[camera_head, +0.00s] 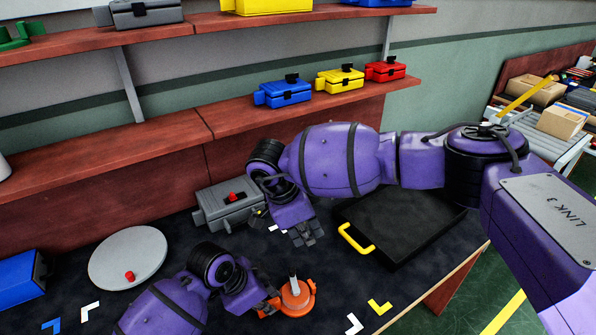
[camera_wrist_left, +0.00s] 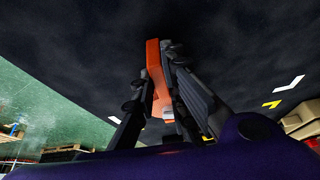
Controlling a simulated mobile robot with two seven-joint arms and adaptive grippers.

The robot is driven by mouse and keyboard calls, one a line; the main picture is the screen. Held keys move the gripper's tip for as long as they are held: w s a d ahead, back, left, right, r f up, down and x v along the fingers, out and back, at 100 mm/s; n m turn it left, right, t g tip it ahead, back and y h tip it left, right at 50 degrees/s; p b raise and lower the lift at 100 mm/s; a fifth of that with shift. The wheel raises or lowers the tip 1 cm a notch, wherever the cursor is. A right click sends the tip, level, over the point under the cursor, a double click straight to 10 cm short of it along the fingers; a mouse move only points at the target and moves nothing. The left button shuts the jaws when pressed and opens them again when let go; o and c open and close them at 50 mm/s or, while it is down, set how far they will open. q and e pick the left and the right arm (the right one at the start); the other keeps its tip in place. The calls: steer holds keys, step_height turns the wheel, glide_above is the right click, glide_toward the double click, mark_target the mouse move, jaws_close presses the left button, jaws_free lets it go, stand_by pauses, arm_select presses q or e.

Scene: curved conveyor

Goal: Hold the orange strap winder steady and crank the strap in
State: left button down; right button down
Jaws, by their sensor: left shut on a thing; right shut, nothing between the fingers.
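The orange strap winder (camera_head: 298,299) sits on the dark work table (camera_head: 190,262) near its front, with a grey crank part sticking up from its middle. My left gripper (camera_head: 270,301) is shut on the winder's left side. In the left wrist view the orange body (camera_wrist_left: 155,77) shows between the left gripper's fingers (camera_wrist_left: 158,105). My right gripper (camera_head: 308,238) is shut and empty, behind and above the winder, near the grey box. The strap itself cannot be made out.
A grey box with a red knob (camera_head: 228,205) stands at the back. A black tray with a yellow handle (camera_head: 400,222) lies to the right. A round grey disc with a red knob (camera_head: 128,257) and a blue box (camera_head: 20,277) are at left. Shelves (camera_head: 255,107) hold coloured boxes above.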

arm_select(q)
steer(key=c, duration=1.7)
jaws_free()
